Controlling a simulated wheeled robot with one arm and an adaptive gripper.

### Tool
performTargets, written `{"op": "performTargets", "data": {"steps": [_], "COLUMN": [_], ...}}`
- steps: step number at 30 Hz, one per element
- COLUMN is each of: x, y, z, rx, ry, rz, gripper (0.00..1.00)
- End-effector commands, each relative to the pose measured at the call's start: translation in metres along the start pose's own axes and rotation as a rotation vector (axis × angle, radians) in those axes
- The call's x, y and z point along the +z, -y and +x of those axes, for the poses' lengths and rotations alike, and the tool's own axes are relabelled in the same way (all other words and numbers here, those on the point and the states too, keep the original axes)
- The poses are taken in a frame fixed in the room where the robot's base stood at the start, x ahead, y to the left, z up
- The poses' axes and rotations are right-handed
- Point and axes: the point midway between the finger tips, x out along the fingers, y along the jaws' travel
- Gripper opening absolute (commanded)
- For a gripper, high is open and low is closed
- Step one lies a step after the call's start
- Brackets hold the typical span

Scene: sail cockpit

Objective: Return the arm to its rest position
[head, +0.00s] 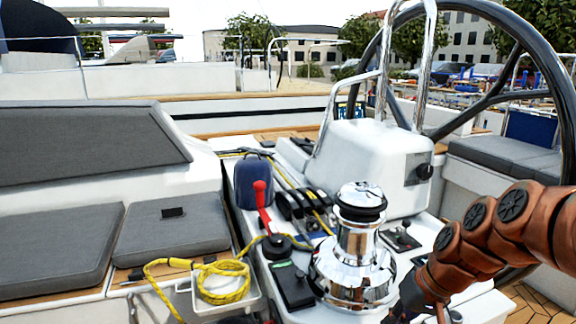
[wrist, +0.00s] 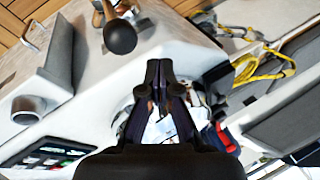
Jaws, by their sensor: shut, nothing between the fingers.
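My gripper (wrist: 160,70) shows in the wrist view with its two dark fingers together and nothing between them. It points over the white console. In the head view my copper-coloured arm comes in from the right edge and bends down to the lower right, just right of the chrome winch (head: 352,262). The fingertips cannot be made out clearly there. The arm is bent, and its far end is low beside the console.
A red-handled lever (head: 262,208) and a blue container (head: 252,183) stand left of the winch. Yellow rope (head: 222,285) lies in a white tray. The steering wheel (head: 562,110) rises behind my arm. Grey seat cushions (head: 170,240) are left. A dark knob (wrist: 120,37) is near the fingers.

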Motion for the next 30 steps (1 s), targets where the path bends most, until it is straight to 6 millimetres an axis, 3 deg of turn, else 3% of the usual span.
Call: {"op": "performTargets", "data": {"steps": [3, 9, 18, 21, 30], "x": [0.054, 0.134, 0.212, 0.226, 0.218], "y": [0.021, 0.026, 0.008, 0.006, 0.025], "z": [0.011, 0.017, 0.012, 0.003, -0.042], "rx": [0.073, 0.21, 0.366, 0.4, 0.394], "ry": [0.112, 0.251, 0.364, 0.381, 0.365], "rz": [-0.025, -0.024, 0.012, 0.024, 0.021], "gripper": [0.0, 0.0, 0.0, 0.0, 0.0]}}
